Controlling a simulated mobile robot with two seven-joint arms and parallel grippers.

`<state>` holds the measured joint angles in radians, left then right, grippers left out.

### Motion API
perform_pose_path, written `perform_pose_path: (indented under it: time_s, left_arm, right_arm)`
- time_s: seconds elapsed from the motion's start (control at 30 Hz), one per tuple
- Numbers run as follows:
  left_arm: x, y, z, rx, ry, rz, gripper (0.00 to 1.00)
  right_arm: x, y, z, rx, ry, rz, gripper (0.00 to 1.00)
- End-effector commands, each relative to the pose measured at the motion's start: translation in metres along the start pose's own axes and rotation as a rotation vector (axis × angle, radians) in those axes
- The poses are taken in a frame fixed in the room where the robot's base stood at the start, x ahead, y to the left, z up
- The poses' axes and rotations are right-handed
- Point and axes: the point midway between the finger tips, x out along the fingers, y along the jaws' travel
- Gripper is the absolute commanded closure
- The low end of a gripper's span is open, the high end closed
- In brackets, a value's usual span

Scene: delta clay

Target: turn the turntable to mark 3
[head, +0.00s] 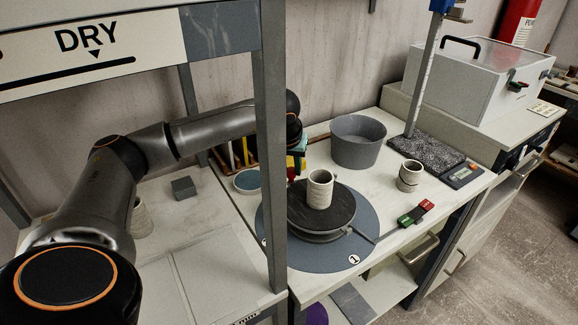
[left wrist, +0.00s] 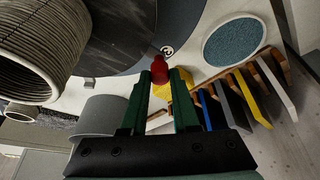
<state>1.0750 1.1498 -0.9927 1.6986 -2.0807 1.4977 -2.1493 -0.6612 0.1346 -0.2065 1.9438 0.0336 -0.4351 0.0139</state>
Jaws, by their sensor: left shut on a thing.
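The turntable (head: 325,222) is a dark round wheel on a blue-grey disc (head: 335,260) with white number marks around it. Mark 1 (head: 354,259) faces the front; another mark at the disc's left is partly behind the frame post. A ribbed pale clay cylinder (head: 320,188) stands upright on the wheel and looms large in the left wrist view (left wrist: 35,45). My left gripper (left wrist: 160,78), with green fingers, is shut on a red knob (left wrist: 160,66) at the disc's edge. A white mark (left wrist: 167,50), too small to read surely, lies just beyond the knob. My right gripper is not in view.
A grey frame post (head: 273,140) stands in front of the turntable's left side. A grey bucket (head: 358,142) is behind it. A tool rack (left wrist: 255,90) stands near my gripper.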

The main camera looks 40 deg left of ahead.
Motion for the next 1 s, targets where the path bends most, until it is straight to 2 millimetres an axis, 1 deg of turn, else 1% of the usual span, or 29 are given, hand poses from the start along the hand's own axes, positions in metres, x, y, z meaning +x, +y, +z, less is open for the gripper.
perform_pose_path:
  time_s: [0.07, 0.27, 0.3, 0.5, 0.57, 0.77, 0.87, 0.97, 1.0]
  left_arm:
    - [-0.001, 0.002, -0.002, 0.019, 0.001, 0.009, 1.00]
    - [0.000, 0.002, -0.002, 0.020, 0.002, 0.009, 1.00]
    - [0.000, 0.002, -0.002, 0.020, 0.002, 0.009, 0.69]
    - [0.000, 0.002, -0.002, 0.020, 0.001, 0.009, 0.46]
    - [0.000, 0.002, -0.002, 0.020, 0.001, 0.009, 0.41]
    - [0.000, 0.002, -0.002, 0.020, 0.001, 0.008, 0.41]
    - [-0.003, 0.002, -0.002, 0.020, 0.002, 0.009, 0.41]
    - [-0.013, 0.002, -0.003, 0.019, 0.004, 0.010, 0.41]
    - [-0.020, 0.002, -0.003, 0.019, 0.004, 0.010, 0.41]
  right_arm:
    - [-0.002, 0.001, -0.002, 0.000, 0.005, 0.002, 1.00]
    - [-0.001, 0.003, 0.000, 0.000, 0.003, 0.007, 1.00]
    - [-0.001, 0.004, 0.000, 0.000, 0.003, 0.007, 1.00]
    - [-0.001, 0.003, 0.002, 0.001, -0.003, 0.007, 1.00]
    - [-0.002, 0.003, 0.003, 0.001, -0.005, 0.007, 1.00]
    - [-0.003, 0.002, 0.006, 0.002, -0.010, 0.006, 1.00]
    - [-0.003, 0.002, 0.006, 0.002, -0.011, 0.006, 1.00]
    - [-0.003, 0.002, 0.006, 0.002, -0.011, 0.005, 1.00]
    - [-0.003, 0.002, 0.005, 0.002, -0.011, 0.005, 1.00]
